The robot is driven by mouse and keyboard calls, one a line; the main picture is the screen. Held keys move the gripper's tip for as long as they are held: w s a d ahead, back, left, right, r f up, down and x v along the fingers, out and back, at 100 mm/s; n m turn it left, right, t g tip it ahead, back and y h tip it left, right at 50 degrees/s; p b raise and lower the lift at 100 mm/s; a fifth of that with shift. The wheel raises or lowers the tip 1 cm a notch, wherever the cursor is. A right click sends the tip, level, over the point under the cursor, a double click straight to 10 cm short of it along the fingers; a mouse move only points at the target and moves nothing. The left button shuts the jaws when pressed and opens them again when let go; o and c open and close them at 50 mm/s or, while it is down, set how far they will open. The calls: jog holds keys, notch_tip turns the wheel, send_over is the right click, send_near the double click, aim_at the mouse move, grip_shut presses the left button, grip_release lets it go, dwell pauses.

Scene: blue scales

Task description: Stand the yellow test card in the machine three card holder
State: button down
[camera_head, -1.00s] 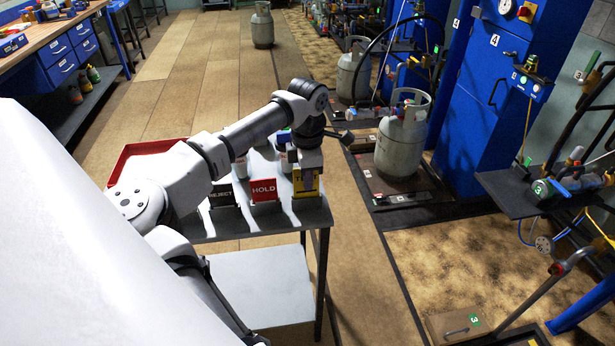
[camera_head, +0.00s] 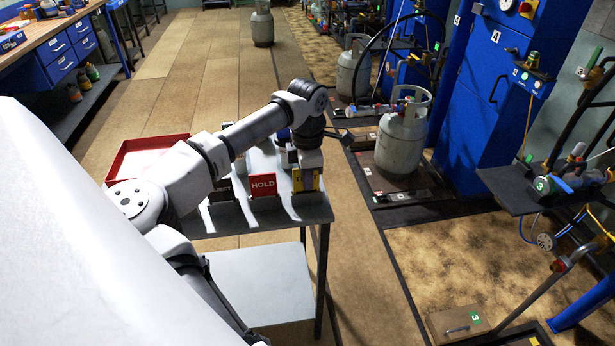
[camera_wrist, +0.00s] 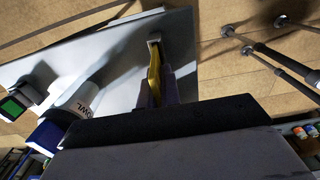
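The yellow test card (camera_head: 306,180) stands at the right end of a row of cards on a grey cart. In the wrist view the yellow card (camera_wrist: 153,78) shows nearly edge-on, with its far end at a small pale block on the cart top. My gripper (camera_head: 307,168) points down over the card. In the wrist view the fingers of my gripper (camera_wrist: 156,88) lie close along both sides of the card and look shut on it. Machine three is marked by green 3 labels on a dark shelf (camera_head: 500,180) at right. I cannot make out its card holder.
A red HOLD card (camera_head: 263,186) and a partly hidden dark REJECT card (camera_head: 221,190) stand left of the yellow card. A red tray (camera_head: 122,160) lies behind the arm. A gas cylinder (camera_head: 402,145) stands right of the cart (camera_head: 265,218). Bare floor lies between cart and machines.

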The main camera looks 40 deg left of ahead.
jog(key=c, duration=1.5)
grip_release()
jog(key=shift+c, duration=0.2)
notch_tip(320, 180, up, 14)
jog(key=b, duration=0.2)
jog(key=shift+f+b, duration=0.15)
jog(key=shift+b, duration=0.2)
